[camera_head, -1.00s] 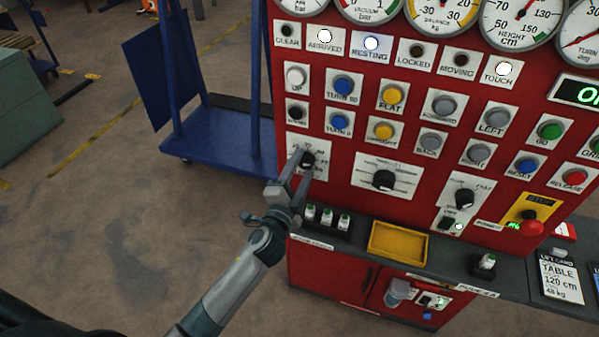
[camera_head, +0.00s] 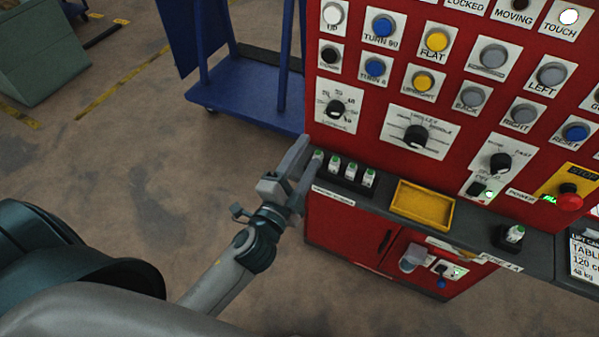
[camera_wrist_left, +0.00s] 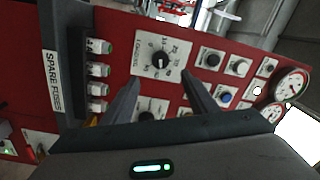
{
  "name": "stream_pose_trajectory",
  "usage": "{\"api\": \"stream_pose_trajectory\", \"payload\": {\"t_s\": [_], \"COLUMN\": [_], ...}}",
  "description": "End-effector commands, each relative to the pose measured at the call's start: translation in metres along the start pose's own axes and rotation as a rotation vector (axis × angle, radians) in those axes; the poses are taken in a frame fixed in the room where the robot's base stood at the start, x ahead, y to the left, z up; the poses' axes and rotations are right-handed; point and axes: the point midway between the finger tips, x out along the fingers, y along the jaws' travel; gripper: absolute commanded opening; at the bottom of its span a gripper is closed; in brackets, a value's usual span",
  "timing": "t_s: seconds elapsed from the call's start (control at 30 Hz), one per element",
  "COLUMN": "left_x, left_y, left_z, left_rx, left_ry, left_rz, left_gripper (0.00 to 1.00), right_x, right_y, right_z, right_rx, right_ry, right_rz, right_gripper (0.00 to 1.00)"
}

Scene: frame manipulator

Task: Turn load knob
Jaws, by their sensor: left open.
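The load knob (camera_head: 337,108) is a black round knob on a white numbered dial plate, at the left edge of the red panel. In the left wrist view the knob (camera_wrist_left: 160,60) shows ahead, between and beyond the fingers. Its exact pointer setting is too small to read surely. My left gripper (camera_head: 307,153) is open and empty, below and a little left of the knob and apart from it. In the left wrist view its two fingers (camera_wrist_left: 160,88) are spread. My right gripper is not in view.
Below the knob, a ledge holds several spare fuses (camera_head: 351,172) and a yellow tray (camera_head: 423,204). The trolley selector (camera_head: 416,136) is to the right of the knob, with push buttons above. A blue cart (camera_head: 258,95) stands behind at left.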

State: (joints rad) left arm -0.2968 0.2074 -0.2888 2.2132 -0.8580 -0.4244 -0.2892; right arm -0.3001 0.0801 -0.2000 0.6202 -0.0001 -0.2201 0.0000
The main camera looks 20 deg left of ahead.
Motion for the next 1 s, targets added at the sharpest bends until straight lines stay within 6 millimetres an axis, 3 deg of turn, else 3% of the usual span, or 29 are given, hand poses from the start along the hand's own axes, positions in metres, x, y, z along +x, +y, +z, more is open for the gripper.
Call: {"api": "stream_pose_trajectory", "payload": {"t_s": [0.1,0.3,1.0], "left_x": [-0.018,-0.033,-0.035], "left_y": [0.002,0.000,0.002], "left_z": [0.001,0.000,0.000], "left_rx": [-0.001,-0.001,-0.002], "left_ry": [-0.001,0.000,-0.001], "left_rz": [0.001,-0.001,0.003], "left_gripper": [0.53,0.53,0.53], "right_x": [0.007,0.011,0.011], "right_y": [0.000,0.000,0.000], "right_z": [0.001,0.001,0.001], "right_rx": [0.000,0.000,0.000], "right_ry": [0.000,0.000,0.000], "right_rz": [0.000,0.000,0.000], "right_gripper": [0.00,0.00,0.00]}}
